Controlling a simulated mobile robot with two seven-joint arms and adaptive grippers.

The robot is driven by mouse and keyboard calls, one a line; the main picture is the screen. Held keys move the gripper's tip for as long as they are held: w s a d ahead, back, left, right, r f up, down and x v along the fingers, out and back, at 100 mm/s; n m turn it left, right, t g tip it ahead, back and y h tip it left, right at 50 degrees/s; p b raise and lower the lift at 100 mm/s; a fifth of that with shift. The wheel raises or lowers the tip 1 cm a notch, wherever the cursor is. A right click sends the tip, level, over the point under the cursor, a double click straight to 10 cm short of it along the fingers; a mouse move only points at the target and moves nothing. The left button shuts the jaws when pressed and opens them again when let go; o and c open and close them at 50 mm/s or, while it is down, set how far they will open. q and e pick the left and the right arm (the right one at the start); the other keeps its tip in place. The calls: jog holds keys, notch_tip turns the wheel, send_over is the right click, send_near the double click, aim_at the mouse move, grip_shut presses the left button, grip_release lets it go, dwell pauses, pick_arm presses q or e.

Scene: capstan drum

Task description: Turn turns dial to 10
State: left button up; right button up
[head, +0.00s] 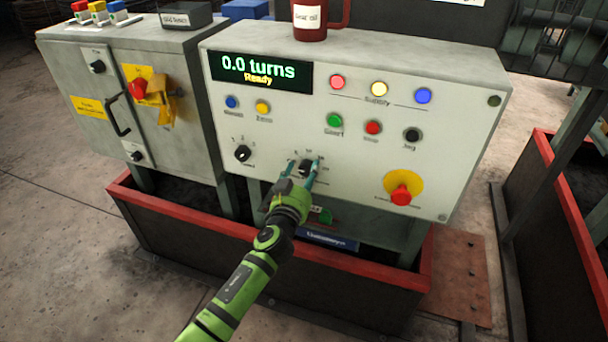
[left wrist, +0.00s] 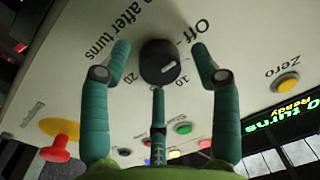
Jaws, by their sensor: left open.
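The turns dial (head: 306,165) is a small black knob low on the light grey panel; in the left wrist view it is a round black knob (left wrist: 158,60) with a short white pointer line. That view is turned over; labels Off, 10 and 20 show around the knob. The pointer lies on the side toward Off and 10; its exact setting is unclear. My left gripper (head: 303,171) is open, its teal fingers spread around the dial; in the left wrist view (left wrist: 162,60) two fingers flank the knob with gaps and a third is below. My right gripper is not in view.
The display (head: 260,72) reads 0.0 turns, Ready. A second selector (head: 242,153) sits left of the dial, a red emergency button (head: 401,194) to the right. Several coloured buttons are above. A red mug (head: 318,20) stands on the cabinet; a red-rimmed trough (head: 400,272) lies below.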

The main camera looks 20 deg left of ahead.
pick_arm(q)
jog(key=c, duration=1.1)
jog(key=shift+c, duration=0.3)
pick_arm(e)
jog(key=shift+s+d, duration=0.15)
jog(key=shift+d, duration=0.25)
